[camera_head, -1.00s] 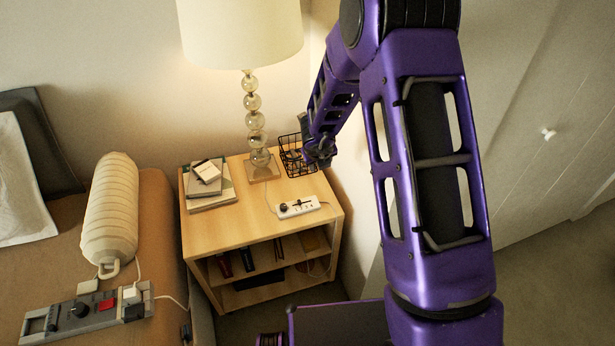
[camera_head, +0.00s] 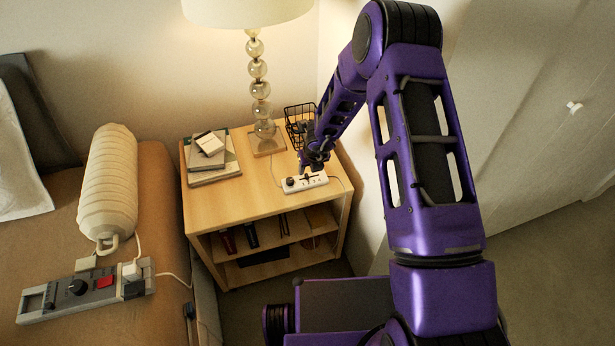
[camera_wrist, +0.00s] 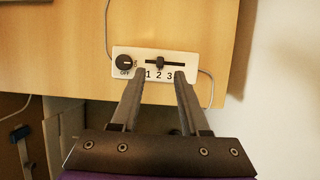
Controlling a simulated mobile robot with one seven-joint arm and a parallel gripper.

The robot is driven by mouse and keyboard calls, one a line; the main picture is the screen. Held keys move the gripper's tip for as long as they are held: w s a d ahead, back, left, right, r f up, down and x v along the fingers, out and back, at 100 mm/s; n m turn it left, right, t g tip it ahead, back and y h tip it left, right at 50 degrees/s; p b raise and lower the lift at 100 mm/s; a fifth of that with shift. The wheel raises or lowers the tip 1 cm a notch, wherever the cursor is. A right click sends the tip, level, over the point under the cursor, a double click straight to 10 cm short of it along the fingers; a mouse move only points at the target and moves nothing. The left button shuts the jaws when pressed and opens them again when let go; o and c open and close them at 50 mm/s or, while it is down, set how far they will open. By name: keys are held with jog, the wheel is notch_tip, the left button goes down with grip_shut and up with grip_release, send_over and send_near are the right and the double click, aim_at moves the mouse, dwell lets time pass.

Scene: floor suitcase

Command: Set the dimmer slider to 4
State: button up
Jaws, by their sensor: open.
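The white dimmer panel (camera_head: 293,189) lies near the front right of the wooden nightstand's top. In the wrist view the panel (camera_wrist: 136,54) has a black round knob (camera_wrist: 125,62) marked OFF at its left and a horizontal slot with a black slider (camera_wrist: 161,63). The slider stands about above the 2; the numbers 1, 2 and 3 show, and a finger covers the part right of the 3. My gripper (camera_wrist: 160,74) is open, its fingertips apart on either side of the slider's position. In the head view my gripper (camera_head: 313,163) is just over the panel.
A lamp (camera_head: 258,88), a black wire basket (camera_head: 297,113) and stacked books (camera_head: 212,165) stand on the nightstand (camera_head: 236,210), behind and left of the panel. A control box (camera_head: 75,288) and a ribbed white cylinder (camera_head: 108,185) lie on the bed. A wall is close at right.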

aim_at(307, 175)
jog(key=shift+x, duration=2.35)
grip_shut()
